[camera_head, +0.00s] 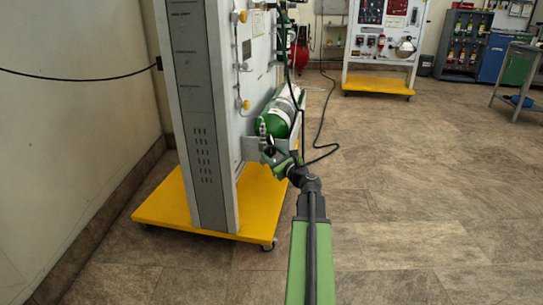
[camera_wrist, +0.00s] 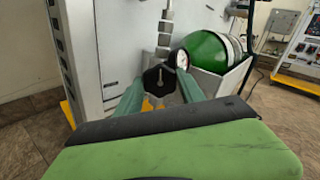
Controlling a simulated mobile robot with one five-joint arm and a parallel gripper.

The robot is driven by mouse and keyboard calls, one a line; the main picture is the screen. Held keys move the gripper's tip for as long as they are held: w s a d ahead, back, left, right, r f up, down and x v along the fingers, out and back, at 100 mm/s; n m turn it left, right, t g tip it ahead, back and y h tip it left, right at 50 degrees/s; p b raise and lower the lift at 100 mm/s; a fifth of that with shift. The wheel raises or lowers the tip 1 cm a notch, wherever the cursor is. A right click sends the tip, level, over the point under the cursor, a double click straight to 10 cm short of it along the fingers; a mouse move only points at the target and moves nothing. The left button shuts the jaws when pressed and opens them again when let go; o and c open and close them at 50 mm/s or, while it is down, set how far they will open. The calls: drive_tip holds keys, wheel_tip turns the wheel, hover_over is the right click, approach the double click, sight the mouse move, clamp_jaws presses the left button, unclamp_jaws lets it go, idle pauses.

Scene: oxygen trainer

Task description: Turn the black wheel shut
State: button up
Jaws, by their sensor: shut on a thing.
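The black wheel (camera_wrist: 158,82) shows in the wrist view between the tips of my gripper (camera_wrist: 159,88). It has a small yellowish centre, and the green fingers lie on both sides of it, shut on it. In the head view my gripper (camera_head: 275,155) is at the near end of the green and white cylinder (camera_head: 278,115); the wheel itself is too small to make out there. The cylinder (camera_wrist: 212,50) lies on its side in a grey bracket, just beyond the wheel in the wrist view. A round gauge (camera_wrist: 179,60) sits beside the wheel.
The tall trainer panel (camera_head: 198,110) stands on a yellow wheeled base (camera_head: 160,210) left of my arm. A black hose (camera_head: 325,125) hangs to the floor behind the cylinder. A second trainer (camera_head: 385,45) stands at the back.

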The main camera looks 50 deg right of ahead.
drive_tip(key=shift+d+m, duration=0.15)
drive_tip(key=shift+m, duration=0.65)
drive_tip(key=o, duration=1.2)
drive_tip(key=shift+o, duration=0.8)
